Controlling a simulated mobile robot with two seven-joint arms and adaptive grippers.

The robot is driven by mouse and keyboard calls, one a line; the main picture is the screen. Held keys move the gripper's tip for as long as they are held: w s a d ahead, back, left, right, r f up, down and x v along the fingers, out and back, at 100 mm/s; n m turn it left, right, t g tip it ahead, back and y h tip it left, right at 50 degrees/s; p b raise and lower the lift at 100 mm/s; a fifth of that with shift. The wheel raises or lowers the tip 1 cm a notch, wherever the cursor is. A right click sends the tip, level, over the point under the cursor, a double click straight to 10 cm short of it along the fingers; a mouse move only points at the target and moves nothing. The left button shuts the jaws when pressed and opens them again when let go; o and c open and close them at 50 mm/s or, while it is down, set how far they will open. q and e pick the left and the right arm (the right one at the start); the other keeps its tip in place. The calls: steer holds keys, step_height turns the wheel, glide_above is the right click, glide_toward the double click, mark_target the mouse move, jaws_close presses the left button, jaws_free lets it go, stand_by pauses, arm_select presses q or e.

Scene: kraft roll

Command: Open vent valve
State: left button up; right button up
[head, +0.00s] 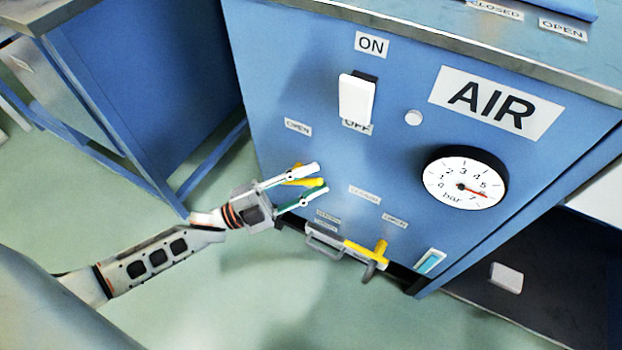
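My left gripper (315,179) is in front of the blue panel's lower left. Its two fingers are spread, one above and one below a yellow lever (308,183), with a gap between them; whether either finger touches it I cannot tell. The gripper hides part of the lever and its mount. An OPEN label (298,127) is above the lever and a label that seems to read CLOSED (364,194) is to its right. A second yellow handle (368,252) is lower on the panel, by small labels too blurred to read. My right gripper is out of view.
The blue panel (290,75) has a white switch (356,99) between ON and OFF, an AIR sign (494,103) and a bar gauge (464,180). A grey bracket (324,243) juts out low. A blue bench (150,80) stands left; the green floor (215,290) is clear.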

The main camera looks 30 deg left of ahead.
arm_select(q)
steer(key=v, duration=1.2)
